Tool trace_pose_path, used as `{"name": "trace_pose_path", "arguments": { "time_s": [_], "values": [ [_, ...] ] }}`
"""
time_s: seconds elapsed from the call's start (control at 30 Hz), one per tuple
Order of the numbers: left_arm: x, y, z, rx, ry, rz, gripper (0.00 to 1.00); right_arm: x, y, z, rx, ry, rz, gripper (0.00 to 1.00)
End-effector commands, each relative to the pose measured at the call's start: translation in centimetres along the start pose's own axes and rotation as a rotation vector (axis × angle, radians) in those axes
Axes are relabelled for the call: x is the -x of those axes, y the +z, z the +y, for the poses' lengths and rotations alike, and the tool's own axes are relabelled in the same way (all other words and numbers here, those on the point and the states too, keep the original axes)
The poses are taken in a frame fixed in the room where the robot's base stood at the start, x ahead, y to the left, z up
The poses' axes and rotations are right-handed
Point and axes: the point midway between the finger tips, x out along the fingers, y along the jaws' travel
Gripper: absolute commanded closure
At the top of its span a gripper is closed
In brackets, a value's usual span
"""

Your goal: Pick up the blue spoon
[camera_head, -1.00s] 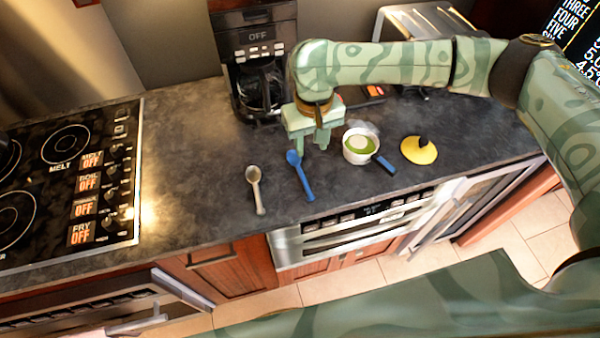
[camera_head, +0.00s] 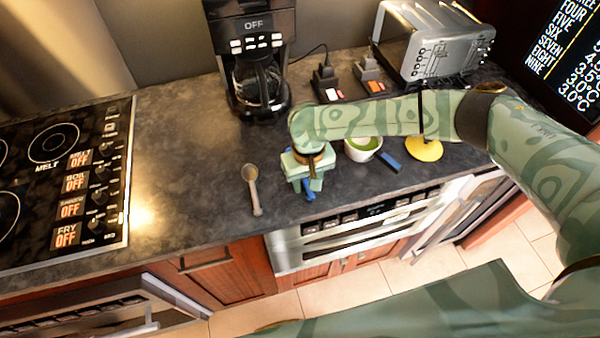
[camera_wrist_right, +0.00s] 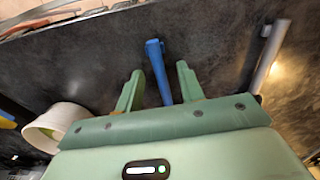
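The blue spoon (camera_head: 309,191) lies on the dark counter, mostly hidden under my right gripper in the head view. Its handle end shows below the gripper. In the right wrist view the blue handle (camera_wrist_right: 157,66) runs between the two fingers. My right gripper (camera_head: 306,184) points down over the spoon; its fingers (camera_wrist_right: 157,85) are apart, one on each side of the handle, and not closed on it. I cannot tell how far above the counter the fingertips are. My left gripper is not in view.
A beige spoon (camera_head: 252,188) lies to the left. A white pot (camera_head: 358,153) with green contents and a blue handle, and a yellow lid (camera_head: 425,149), are to the right. The coffee maker (camera_head: 254,65), toaster (camera_head: 432,45) and stove (camera_head: 70,170) surround the counter.

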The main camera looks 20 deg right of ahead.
Motion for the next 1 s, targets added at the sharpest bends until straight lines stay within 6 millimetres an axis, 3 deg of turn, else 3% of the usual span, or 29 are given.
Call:
{"name": "trace_pose_path", "arguments": {
  "time_s": [0.2, 0.37, 0.77, 1.0],
  "values": [
    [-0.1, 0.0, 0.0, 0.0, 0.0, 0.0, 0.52, -0.2, 0.0, 0.0, 0.001, -0.001, 0.002, 0.62],
    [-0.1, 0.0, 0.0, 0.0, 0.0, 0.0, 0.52, -0.2, 0.0, 0.0, 0.0, -0.001, 0.001, 1.0],
    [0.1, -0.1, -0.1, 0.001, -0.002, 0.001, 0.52, 0.2, -0.1, 0.0, 0.0, -0.001, 0.002, 1.0],
    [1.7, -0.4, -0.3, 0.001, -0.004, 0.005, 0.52, 3.8, 0.1, 0.1, 0.002, -0.002, 0.005, 1.0]
  ]
}}
